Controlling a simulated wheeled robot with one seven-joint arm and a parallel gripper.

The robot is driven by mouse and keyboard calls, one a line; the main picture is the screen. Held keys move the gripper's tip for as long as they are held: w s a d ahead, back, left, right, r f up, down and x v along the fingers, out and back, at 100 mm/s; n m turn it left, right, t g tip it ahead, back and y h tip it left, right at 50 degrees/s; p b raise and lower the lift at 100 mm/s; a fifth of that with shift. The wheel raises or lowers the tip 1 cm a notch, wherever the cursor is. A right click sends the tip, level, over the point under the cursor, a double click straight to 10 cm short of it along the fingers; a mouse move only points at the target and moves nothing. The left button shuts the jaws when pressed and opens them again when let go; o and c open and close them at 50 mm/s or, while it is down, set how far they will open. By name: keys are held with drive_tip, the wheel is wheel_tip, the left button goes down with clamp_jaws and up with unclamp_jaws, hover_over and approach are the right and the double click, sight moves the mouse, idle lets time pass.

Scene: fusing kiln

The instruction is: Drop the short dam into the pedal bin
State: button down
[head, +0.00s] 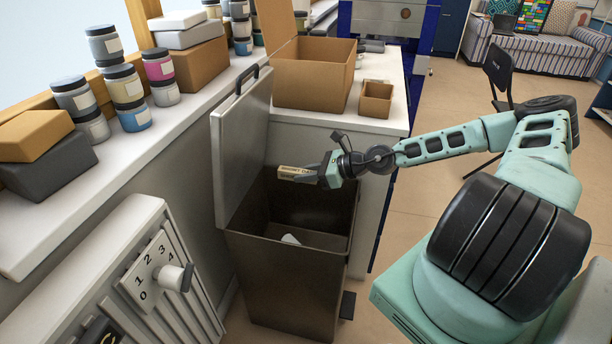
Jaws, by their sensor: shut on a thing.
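The short dam (298,173) is a small tan block with dark lettering. My gripper (318,176) is shut on it and holds it level, pointing left, over the opening of the pedal bin (289,280). The bin is a dark brown box with its grey lid (238,150) standing open at the left and rear. The dam is apart from the lid and rim. A small white piece (290,240) lies inside the bin. Much of the bin's bottom is hidden.
A white counter (390,120) behind the bin holds a large open cardboard box (312,83) and a small brown box (376,98). A shelf at the left holds jars (128,95) and boxes. A radiator with a numbered dial (150,270) stands front left. Floor (430,190) is open at right.

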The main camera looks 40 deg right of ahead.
drive_tip(key=shift+f+b, duration=1.1)
drive_tip(key=shift+f, duration=0.3)
drive_tip(key=c, duration=1.1)
unclamp_jaws()
drive_tip(key=shift+r, duration=0.1)
